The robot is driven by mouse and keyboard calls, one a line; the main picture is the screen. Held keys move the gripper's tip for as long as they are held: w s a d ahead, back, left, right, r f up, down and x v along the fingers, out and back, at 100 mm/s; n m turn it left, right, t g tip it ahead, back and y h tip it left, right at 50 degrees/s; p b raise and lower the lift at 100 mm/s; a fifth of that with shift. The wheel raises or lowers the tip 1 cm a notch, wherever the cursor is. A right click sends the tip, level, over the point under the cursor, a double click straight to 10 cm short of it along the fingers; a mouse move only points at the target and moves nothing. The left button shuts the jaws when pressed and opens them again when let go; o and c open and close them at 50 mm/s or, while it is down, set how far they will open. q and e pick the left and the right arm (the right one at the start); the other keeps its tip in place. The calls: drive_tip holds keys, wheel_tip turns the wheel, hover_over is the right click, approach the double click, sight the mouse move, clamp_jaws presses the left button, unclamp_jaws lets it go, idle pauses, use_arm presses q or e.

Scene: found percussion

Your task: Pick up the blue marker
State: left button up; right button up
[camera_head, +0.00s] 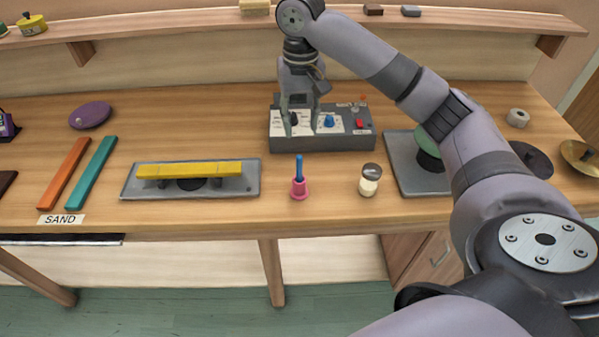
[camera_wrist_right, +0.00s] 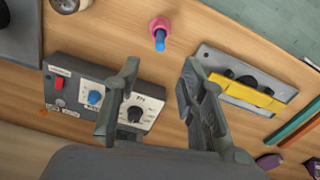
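A slim blue upright piece (camera_head: 299,168), the most marker-like thing in view, stands in a small pink flared base (camera_head: 299,189) near the table's front edge. In the right wrist view the blue piece (camera_wrist_right: 160,42) and pink base (camera_wrist_right: 158,25) show at the top, beyond the fingertips. I cannot tell whether the two are one object. My right gripper (camera_head: 301,125) is open and empty, pointing down over the grey control box, behind the blue piece. Its spread fingers also show in the right wrist view (camera_wrist_right: 160,75). My left gripper is out of view.
The grey control box (camera_head: 350,142) has a blue knob (camera_head: 329,121) and a red switch. A tray with a yellow bar (camera_head: 190,170) lies left. A cream, dark-topped shaker (camera_head: 369,181) stands right. Bare wood surrounds the pink base.

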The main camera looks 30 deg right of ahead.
sight(300, 157)
wheel_tip(300, 157, down, 12)
drive_tip(key=p, duration=0.2)
drive_tip(key=shift+r+p, duration=0.1)
drive_tip(key=shift+p, duration=0.2)
drive_tip(key=f, duration=0.1)
drive_tip(key=f+p, duration=0.2)
drive_tip(key=f, duration=0.1)
drive_tip(key=shift+w+f, duration=0.1)
drive_tip(key=shift+w, duration=0.15)
drive_tip(key=shift+f, duration=0.55)
clamp_jaws()
